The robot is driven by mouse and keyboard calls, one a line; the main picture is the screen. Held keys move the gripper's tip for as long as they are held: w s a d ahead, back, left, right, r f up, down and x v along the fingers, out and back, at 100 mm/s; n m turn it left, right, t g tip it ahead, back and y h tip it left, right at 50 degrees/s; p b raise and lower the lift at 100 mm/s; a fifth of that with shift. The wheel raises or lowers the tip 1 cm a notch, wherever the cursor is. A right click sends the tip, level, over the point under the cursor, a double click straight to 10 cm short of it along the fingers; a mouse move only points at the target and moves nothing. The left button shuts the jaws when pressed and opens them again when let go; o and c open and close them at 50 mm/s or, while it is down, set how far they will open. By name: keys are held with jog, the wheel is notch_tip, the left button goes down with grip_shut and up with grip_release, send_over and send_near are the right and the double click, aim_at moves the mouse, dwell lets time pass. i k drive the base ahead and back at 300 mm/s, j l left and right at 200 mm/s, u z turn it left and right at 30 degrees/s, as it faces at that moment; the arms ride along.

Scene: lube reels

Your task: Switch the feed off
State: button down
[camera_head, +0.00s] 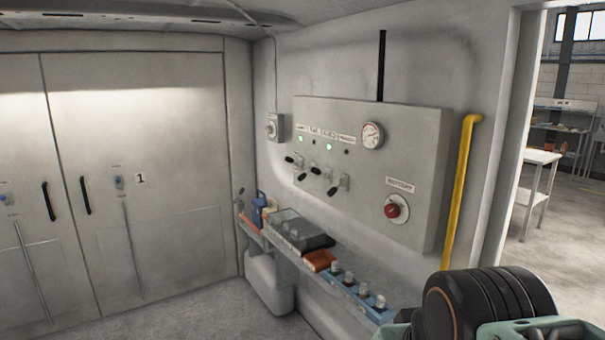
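A grey control panel (415,140) is on the wall right of centre. It has several small black-handled levers (336,187) at its lower left, some pointing left and one pointing down. Above them, two lamps (329,147) glow green among dark ones. A red knob (392,210) on a round grey base sits at the lower right under a label. A round gauge (372,135) is at the top. The label texts are too small to read, so I cannot tell which control is the feed. My gripper is out of view; a black and teal part of my arm shows at the bottom right.
A narrow shelf (345,283) below the panel holds bottles, a grey case (297,226) and an orange item. A yellow pipe (461,180) runs beside the panel. A small switch box (275,127) is further left. Closed cabinet doors (140,90) fill the left.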

aim_at(314, 170)
jog(key=i+j+z, duration=0.15)
jog(key=i+j, duration=0.15)
jog(key=i+j+z, duration=0.15)
jog(key=i+j, duration=0.2)
jog(key=i, duration=0.2)
jog(key=i+j+z, duration=0.15)
jog(key=i+j, duration=0.2)
jog(key=i+j+z, duration=0.15)
jog(key=i+j, duration=0.25)
jog(key=i+j+z, duration=0.2)
jog(key=j, duration=0.35)
jog(key=i+j+z, duration=0.15)
jog(key=i+j, duration=0.25)
jog(key=j, duration=0.15)
jog(key=k+l+u, duration=0.15)
jog(key=l, duration=0.25)
jog(key=k, duration=0.1)
